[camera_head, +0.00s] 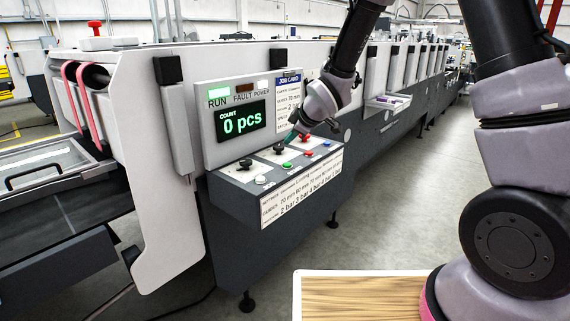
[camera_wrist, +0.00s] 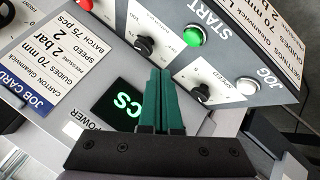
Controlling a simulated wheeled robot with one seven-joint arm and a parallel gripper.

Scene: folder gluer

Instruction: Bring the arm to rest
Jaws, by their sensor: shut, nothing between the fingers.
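My gripper (camera_head: 292,135) hangs over the sloped control panel (camera_head: 228,184) of the folder gluer, close to its knobs and buttons. In the wrist view, my gripper's green fingers (camera_wrist: 161,72) are together with nothing between them. They point toward the panel between two black knobs, one at upper left (camera_wrist: 145,45) and one at right (camera_wrist: 200,93). The green START button (camera_wrist: 192,37) and white JOG button (camera_wrist: 247,87) are beyond. Whether the fingertips touch the panel cannot be told. My arm reaches in from the upper right.
The display (camera_head: 241,122) reads 0 pcs, under RUN, FAULT and POWER lamps. A job card (camera_head: 288,90) is beside it. A wooden-topped table (camera_head: 360,297) stands in the foreground next to my arm. Grey floor (camera_head: 410,205) is open right of the machine.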

